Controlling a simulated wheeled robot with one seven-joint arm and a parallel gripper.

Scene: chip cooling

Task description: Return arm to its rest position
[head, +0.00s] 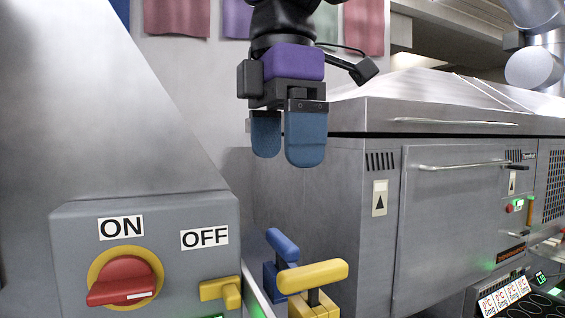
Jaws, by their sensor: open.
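My gripper (284,138) hangs at the top middle of the head view, pointing down. It has a purple band, a dark palm and two blue fingers set apart. It is open, and no object shows between the fingers. A small camera-like part and a cable stick out at its right side. The rest of my arm runs up out of the picture.
Below the gripper stand a blue-handled lever (283,246) and a yellow-handled lever (313,277). At left is a control panel with a red knob (125,281) and ON/OFF labels. A large metal machine (340,190) fills the right.

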